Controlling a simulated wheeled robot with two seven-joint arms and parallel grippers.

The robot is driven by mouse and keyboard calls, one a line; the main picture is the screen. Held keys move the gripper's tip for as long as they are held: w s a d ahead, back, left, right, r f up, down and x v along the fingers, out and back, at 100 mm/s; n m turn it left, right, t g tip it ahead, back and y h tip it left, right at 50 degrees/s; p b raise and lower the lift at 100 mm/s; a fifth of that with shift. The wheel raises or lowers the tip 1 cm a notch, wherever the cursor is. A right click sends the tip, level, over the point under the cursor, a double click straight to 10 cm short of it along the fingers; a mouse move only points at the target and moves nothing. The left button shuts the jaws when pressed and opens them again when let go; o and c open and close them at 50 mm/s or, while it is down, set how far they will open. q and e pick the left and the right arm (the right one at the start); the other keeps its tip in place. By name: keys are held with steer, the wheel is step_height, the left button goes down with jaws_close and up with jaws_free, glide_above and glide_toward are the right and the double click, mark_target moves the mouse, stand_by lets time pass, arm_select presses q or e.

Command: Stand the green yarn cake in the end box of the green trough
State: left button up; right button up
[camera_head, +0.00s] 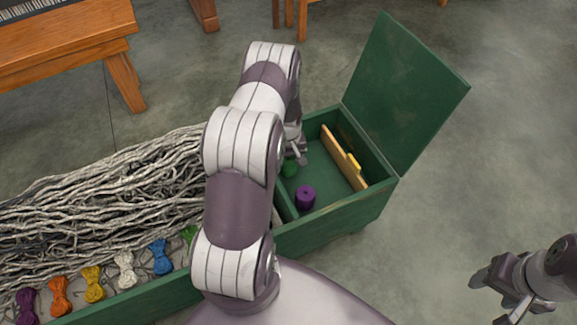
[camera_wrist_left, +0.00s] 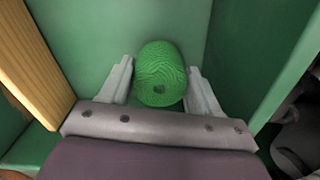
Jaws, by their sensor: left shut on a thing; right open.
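The green yarn cake (camera_head: 289,169) is inside the end box of the green trough (camera_head: 345,214), near the box's left side. I cannot tell whether the cake touches the box floor. My right gripper (camera_head: 492,296) is open and empty over the floor at the lower right.
A purple yarn cake (camera_head: 305,197) stands in the same end box.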

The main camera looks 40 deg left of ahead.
mark_target(288, 159)
arm_select(q)
steer(key=shift+f, duration=0.3)
steer(key=shift+c, duration=0.5)
steer(key=shift+f, duration=0.15)
steer(key=o, duration=1.1)
step_height(288, 159, up, 12)
steer(key=p, duration=0.7)
steer(key=s+d+r+m, duration=0.2)
steer(key=d+r+m, duration=0.3)
steer(key=d+r, duration=0.6)
steer(key=s+d+r+m, duration=0.1)
steer(key=s+d+r, duration=0.1)
steer(key=s, duration=0.1)
steer(key=s+d+r+m+t, duration=0.1)
steer(key=s+d+r+m, duration=0.1)
steer(key=s+d+r, duration=0.1)
steer(key=s+d+r+m, duration=0.2)
steer(key=s+r, duration=0.1)
steer(key=s, duration=0.1)
steer(key=shift+s+d+r, duration=0.15)
steer(key=shift+s+d, duration=0.2)
steer(key=shift+s, duration=0.05)
arm_select(e)
step_height(288, 159, up, 6)
steer(key=shift+r, duration=0.25)
